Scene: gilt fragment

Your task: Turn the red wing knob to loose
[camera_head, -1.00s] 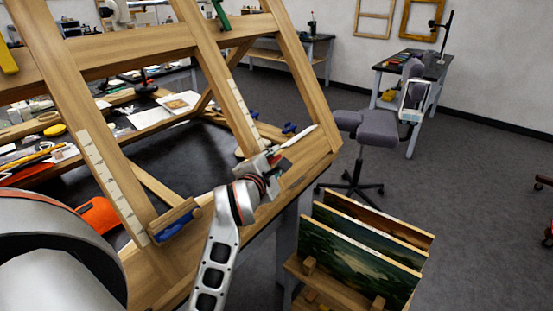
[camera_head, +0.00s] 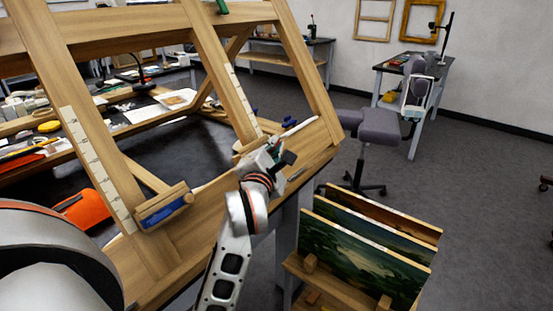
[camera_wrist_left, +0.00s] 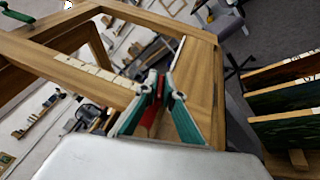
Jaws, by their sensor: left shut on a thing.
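The wooden easel-like frame (camera_head: 225,215) leans across the left of the head view. My left gripper (camera_head: 264,156) is at its lower rail, near the right upright. In the left wrist view the teal fingers of my left gripper (camera_wrist_left: 162,98) are closed about a narrow red piece, the red wing knob (camera_wrist_left: 149,119). The fingers hide most of the knob, so its turned angle cannot be read. In the head view the gripper covers the knob. My right gripper is in neither current view.
A blue-faced wooden clamp block (camera_head: 165,206) sits on the rail left of my gripper. Painted panels (camera_head: 365,255) stand in a wooden rack at the lower right. A grey chair (camera_head: 372,125) is behind. Floor on the right is open.

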